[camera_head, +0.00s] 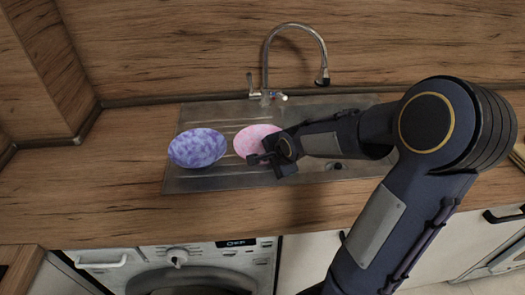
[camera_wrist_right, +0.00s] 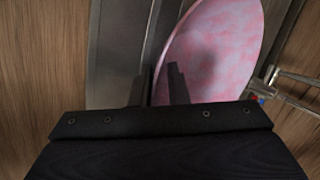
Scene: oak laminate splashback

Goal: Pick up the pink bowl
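The pink bowl (camera_head: 252,137) sits on the steel sink's ribbed drainer, to the right of a purple-blue bowl. My right gripper (camera_head: 262,160) is at the bowl's near right side and covers part of it. In the right wrist view the pink mottled bowl (camera_wrist_right: 222,50) fills the upper middle. The two dark fingertips of my right gripper (camera_wrist_right: 160,82) stand apart, one over the inside of the bowl and one outside its rim. The rim passes between them, with a gap showing. My left gripper is not in view.
The purple-blue bowl (camera_head: 198,148) stands close on the left. The tap (camera_head: 268,70) rises behind the sink (camera_head: 210,112). The wooden worktop (camera_head: 90,190) is clear on the left. A washing machine (camera_head: 190,265) is below its front edge.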

